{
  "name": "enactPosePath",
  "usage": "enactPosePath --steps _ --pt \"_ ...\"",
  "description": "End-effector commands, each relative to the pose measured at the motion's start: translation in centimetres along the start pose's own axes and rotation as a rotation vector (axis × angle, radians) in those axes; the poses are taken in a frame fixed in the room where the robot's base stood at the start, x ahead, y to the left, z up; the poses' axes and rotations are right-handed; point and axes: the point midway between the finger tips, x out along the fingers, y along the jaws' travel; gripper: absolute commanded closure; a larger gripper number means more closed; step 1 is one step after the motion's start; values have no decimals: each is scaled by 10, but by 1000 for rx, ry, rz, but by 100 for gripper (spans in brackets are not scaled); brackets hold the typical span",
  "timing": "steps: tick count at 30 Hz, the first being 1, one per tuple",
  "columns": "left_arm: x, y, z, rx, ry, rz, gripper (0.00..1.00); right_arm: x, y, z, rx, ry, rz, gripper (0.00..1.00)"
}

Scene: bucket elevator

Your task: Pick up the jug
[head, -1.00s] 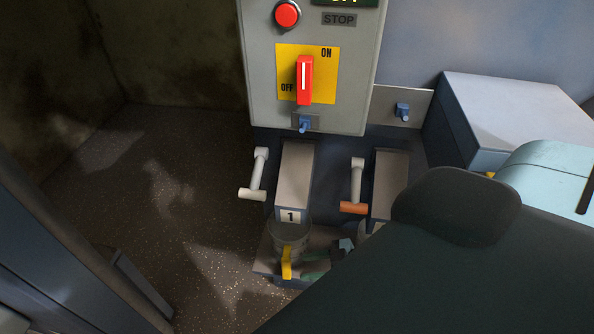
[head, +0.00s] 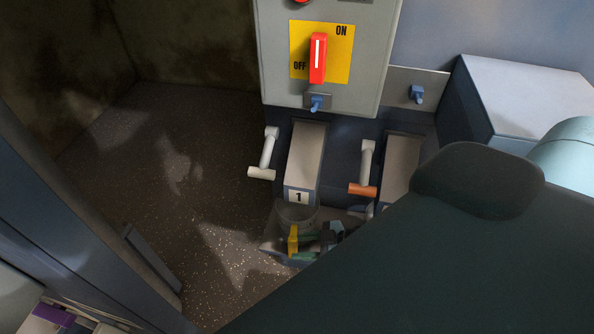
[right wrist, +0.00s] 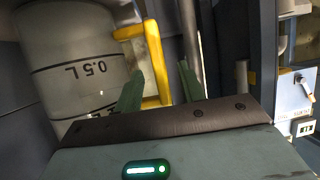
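The jug (head: 297,213) is a clear vessel with a yellow handle (head: 293,238). It stands upright on a low ledge under the chute marked 1. In the right wrist view the jug (right wrist: 80,65) fills the left side with an upside-down "0.5 L" mark, and its yellow handle (right wrist: 154,60) shows between the two green fingers. My right gripper (head: 301,247) is open, its fingertips at the handle; it also shows in the right wrist view (right wrist: 160,85). Whether the fingers touch the handle I cannot tell. My left gripper is out of view.
A grey control box (head: 375,60) with a red switch (head: 318,58) hangs above. A white-handled lever (head: 262,172) and an orange-handled lever (head: 362,189) flank the numbered chute (head: 305,160). A second chute (head: 402,165) stands at right. The floor (head: 190,210) at left is clear.

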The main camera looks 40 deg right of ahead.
Motion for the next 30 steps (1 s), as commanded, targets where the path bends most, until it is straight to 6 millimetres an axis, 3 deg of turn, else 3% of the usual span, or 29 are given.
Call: enactPosePath --steps 6,15,24,30 --pt "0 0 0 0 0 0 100 28 0 0 0 2 0 61" --pt "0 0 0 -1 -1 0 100 32 0 1 -1 0 0 61" --pt "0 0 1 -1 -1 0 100 31 0 1 -1 0 0 98" --pt "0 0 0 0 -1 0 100 31 0 0 -2 0 0 100"
